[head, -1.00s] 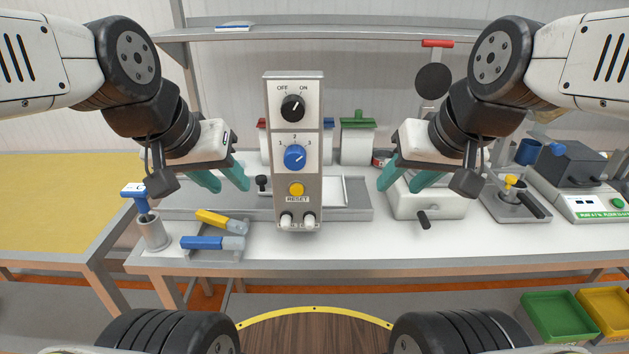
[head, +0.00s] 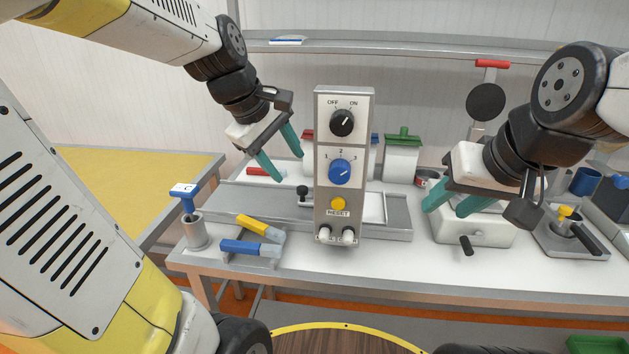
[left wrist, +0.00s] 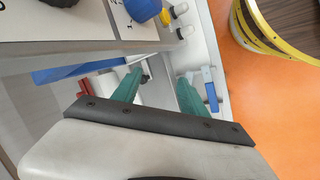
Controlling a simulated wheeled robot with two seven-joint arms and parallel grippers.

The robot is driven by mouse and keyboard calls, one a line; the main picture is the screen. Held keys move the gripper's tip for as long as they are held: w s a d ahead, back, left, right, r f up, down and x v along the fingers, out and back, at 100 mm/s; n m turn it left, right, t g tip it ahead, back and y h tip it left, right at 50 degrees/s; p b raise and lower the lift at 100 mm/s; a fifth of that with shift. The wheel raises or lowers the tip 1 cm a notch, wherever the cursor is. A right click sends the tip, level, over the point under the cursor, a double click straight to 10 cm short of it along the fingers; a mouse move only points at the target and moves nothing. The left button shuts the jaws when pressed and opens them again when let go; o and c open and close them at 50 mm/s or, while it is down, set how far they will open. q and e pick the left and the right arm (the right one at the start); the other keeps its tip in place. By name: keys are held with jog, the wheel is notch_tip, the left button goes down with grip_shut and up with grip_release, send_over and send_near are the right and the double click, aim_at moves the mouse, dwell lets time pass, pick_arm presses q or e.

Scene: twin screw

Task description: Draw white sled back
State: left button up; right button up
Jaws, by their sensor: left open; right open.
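A long grey rail bed (head: 235,205) lies on the bench behind the upright control panel (head: 343,110). The pale, white-looking sled (head: 374,207) is in this bed, mostly hidden by the panel. A small black knob (head: 303,193) stands up just left of the panel. My left gripper (head: 288,167) is open and empty, above and behind the bed, left of the panel. In the left wrist view its teal fingers (left wrist: 158,80) are apart with nothing held. My right gripper (head: 446,210) is open beside a white box (head: 475,230), right of the bed.
The panel carries black, blue and yellow controls and blocks the middle of the bench. Blue and yellow handles (head: 250,247) and a blue-topped tool in a cup (head: 192,232) stand at front left. A green-lidded canister (head: 402,158) stands behind. A shelf (head: 400,45) runs above.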

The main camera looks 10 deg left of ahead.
pick_arm(q)
jog(key=w+a+f+n, duration=0.1)
jog(key=w+f+n, duration=0.2)
jog(key=w+n, duration=0.4)
jog(key=n+g, duration=0.2)
jog(key=n, duration=0.7)
send_near(302, 187)
jog(key=x, duration=0.8)
jog(key=shift+d+f, duration=0.15)
jog(key=shift+f, duration=0.25)
jog(key=shift+c, duration=0.2)
grip_shut()
